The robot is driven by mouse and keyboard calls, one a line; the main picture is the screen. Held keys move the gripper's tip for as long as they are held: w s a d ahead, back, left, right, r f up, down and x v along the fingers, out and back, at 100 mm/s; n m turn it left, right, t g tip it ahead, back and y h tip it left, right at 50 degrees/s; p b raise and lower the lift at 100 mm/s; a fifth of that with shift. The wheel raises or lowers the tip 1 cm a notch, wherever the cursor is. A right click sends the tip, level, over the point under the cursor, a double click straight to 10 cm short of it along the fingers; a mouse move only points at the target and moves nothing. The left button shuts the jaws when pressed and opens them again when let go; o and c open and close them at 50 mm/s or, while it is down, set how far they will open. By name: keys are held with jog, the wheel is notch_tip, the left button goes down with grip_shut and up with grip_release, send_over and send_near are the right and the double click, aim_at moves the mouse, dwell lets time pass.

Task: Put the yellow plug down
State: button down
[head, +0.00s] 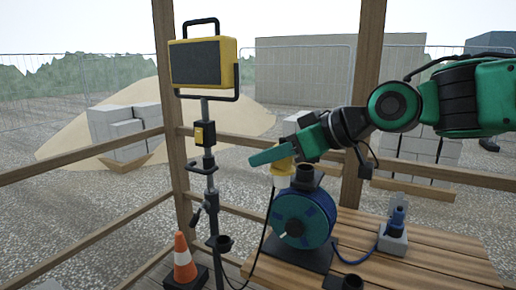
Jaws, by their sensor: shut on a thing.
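The yellow plug (283,169) hangs below the green fingers of my gripper (272,155), which is shut on it. The fingers hide its upper part. The plug is just left of and slightly above a black cup-shaped holder (306,178) on top of the blue cable reel (303,222); I cannot tell whether they touch. A black cable runs from the plug down past the reel's left side.
The reel stands on a slatted wooden table (430,262). A yellow work lamp (203,62) and traffic cone (184,262) stand left.

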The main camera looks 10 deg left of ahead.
jog(key=w+d+f+m+t+h, duration=0.3)
jog(key=w+d+f+m+h, duration=0.4)
jog(key=d+f, duration=0.4)
jog(key=w+d+f+m+t+h, duration=0.2)
jog(key=w+d+f+m+h, duration=0.5)
jog(key=d+f, duration=0.5)
jog(key=shift+w+d+f+m+t+h, duration=0.3)
jog(key=shift+w+d+m+t, duration=0.1)
jog(key=shift+w+m, duration=0.45)
jog(key=shift+s, duration=0.2)
